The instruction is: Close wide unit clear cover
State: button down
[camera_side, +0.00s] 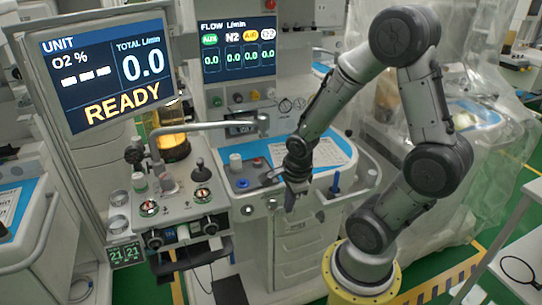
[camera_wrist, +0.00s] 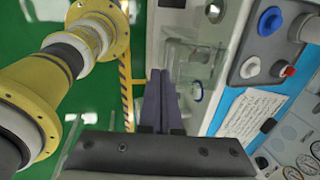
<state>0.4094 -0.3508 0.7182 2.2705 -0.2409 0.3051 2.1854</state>
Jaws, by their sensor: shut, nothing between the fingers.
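The wide unit (camera_side: 300,225) is the pale cart in the middle of the side view, with a blue work surface. A see-through panel (camera_wrist: 188,58), which looks like the clear cover, shows right of my fingers in the wrist view. A blue-rimmed round part (camera_wrist: 195,92) shows by it. I cannot tell how far open the cover stands. My gripper (camera_side: 290,207) points down at the cart's front edge in the side view. In the wrist view its two dark fingers (camera_wrist: 158,80) are together and empty. I cannot tell whether they touch the cart.
A blue knob (camera_wrist: 270,20), a grey knob (camera_wrist: 250,67) and a red button (camera_wrist: 288,71) stand on the cart's top panel. A printed sheet (camera_wrist: 250,115) lies on the blue surface. A READY monitor (camera_side: 95,65) stands at left. Green floor (camera_wrist: 40,30) lies beside the cart.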

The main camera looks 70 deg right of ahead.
jog(key=s+a+x, duration=0.1)
jog(key=x, duration=0.6)
jog(key=shift+s+a+f+t+h, duration=0.3)
jog(key=shift+s+a+f, duration=0.1)
jog(key=shift+s+a, duration=0.05)
jog(key=shift+f, duration=0.2)
dwell(0.6)
jog(key=shift+d, duration=0.1)
